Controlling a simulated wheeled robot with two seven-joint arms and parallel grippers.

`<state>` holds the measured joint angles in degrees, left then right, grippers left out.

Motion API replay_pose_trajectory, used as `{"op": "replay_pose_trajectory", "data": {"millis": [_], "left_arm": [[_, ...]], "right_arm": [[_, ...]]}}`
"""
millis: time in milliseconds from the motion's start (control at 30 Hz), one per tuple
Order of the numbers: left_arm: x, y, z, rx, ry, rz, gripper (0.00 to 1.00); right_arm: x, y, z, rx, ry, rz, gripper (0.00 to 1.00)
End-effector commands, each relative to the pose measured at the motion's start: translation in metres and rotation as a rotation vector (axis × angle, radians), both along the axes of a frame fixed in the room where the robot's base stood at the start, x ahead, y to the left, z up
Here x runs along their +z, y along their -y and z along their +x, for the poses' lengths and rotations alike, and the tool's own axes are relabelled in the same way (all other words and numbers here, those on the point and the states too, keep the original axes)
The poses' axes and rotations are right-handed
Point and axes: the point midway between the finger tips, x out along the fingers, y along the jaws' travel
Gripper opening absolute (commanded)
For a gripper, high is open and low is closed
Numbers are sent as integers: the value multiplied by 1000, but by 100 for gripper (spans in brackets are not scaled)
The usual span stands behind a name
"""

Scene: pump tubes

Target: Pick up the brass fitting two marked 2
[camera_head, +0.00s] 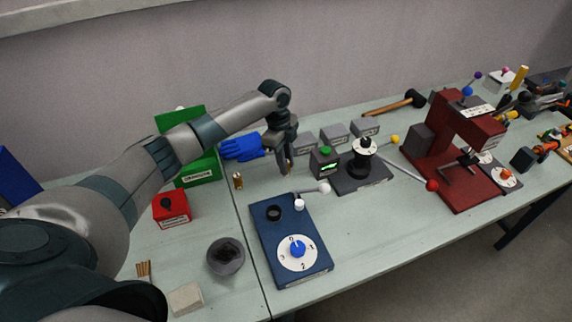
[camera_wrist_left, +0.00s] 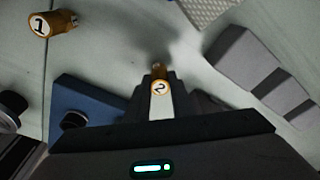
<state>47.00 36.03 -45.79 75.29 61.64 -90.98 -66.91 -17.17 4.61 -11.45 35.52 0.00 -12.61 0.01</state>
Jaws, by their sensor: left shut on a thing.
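Brass fitting two (camera_wrist_left: 159,84), with a black 2 on a pale round face, sits between the fingers of my left gripper (camera_wrist_left: 160,98) in the left wrist view. The gripper is shut on it. In the head view, my left gripper (camera_head: 288,168) points down over the table behind the blue device, and only a bit of brass shows at its tips. Whether the fitting touches the table is hard to tell. Another brass fitting marked 1 (camera_wrist_left: 53,23) stands apart at the upper left of the wrist view; it also shows in the head view (camera_head: 238,181). My right gripper is not in view.
A blue device with a dial (camera_head: 318,270) stands in front of the gripper. A green button box (camera_head: 324,162) is close on the right, grey blocks (camera_head: 334,134) behind it. A blue glove (camera_head: 243,148) lies to the left. Bare table (camera_head: 380,240) is at front right.

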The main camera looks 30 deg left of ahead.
Motion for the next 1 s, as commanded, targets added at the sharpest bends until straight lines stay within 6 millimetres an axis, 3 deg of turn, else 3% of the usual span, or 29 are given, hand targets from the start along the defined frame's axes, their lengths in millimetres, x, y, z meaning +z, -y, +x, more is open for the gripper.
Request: {"op": "replay_pose_trajectory", "data": {"millis": [167,367,800,1000], "left_arm": [[10,0,1,0,3,-1,0],[37,0,2,0,6,0,0],[86,83,-6,-4,5,-2,0],[102,107,-8,-2,2,-1,0]], "right_arm": [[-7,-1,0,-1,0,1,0],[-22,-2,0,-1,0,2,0],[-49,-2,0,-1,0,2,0],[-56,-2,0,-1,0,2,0]]}}
